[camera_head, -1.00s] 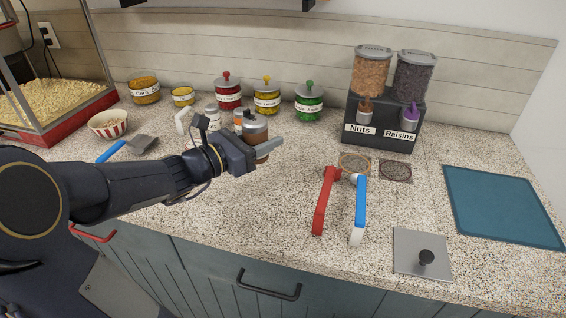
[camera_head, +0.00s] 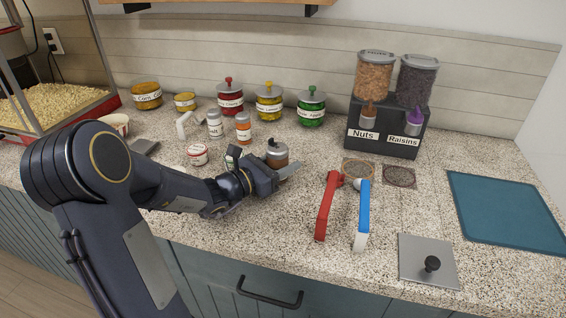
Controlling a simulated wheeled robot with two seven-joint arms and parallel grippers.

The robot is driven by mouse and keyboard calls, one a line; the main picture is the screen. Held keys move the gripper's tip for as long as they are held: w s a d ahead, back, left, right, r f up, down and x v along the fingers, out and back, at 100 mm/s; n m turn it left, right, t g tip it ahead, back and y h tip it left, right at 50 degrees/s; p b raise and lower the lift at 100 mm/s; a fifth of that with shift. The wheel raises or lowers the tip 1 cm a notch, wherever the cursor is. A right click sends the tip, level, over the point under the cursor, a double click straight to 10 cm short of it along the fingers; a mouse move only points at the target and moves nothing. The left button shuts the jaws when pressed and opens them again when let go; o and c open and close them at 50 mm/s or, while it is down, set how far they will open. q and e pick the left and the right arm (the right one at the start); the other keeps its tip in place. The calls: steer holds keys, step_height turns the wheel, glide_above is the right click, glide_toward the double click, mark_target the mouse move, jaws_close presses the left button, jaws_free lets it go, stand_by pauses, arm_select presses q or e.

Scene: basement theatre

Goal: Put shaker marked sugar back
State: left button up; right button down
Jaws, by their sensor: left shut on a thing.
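A shaker with a grey domed lid and brown contents (camera_head: 277,153) is upright at my left gripper (camera_head: 287,173), low over the middle of the counter. My left gripper is shut on it. The gripper hides the shaker's lower part, and I see no label on it. I cannot tell whether its base touches the counter. Behind and left of it stand a white shaker marked Salt (camera_head: 214,125) and an orange-and-white shaker (camera_head: 243,128). My right gripper is not in view.
A small white-and-red jar (camera_head: 198,155) stands near my left wrist. Lidded red (camera_head: 230,97), yellow (camera_head: 269,102) and green (camera_head: 311,107) jars line the wall.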

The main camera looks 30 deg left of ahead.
arm_select(q)
steer(key=shift+f, duration=0.25)
steer(key=o, duration=1)
steer(key=shift+r, duration=0.1)
steer(key=shift+r, duration=0.15)
steer(key=shift+s+a, duration=0.15)
steer(key=shift+s, duration=0.05)
steer(key=v, duration=1.1)
steer(key=shift+s, duration=0.3)
